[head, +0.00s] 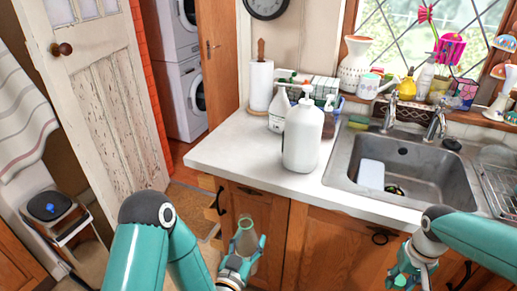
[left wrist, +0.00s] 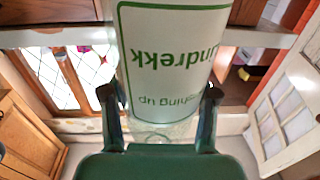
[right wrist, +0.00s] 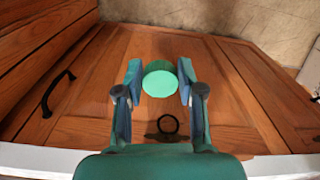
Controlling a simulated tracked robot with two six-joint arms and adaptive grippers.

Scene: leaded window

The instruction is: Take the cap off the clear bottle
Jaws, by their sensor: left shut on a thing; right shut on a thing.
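The clear bottle (head: 246,240) is held by my left gripper (head: 242,262) in front of the cupboard doors, below the counter's front edge. In the left wrist view the bottle (left wrist: 172,60) stands between the fingers, with a white label and green print that reads upside down. In the head view no cap is visible on its narrow top. My right gripper (head: 405,275) is well to the right of the bottle, in front of the cupboards. In the right wrist view its fingers are shut on a round green cap (right wrist: 160,85), apart from the bottle.
A large white bottle (head: 303,137) stands on the white counter (head: 235,150), with smaller bottles and a paper roll (head: 261,85) behind it. The sink (head: 420,165) is to the right. A door (head: 95,90) stands at the left. The counter's front left is clear.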

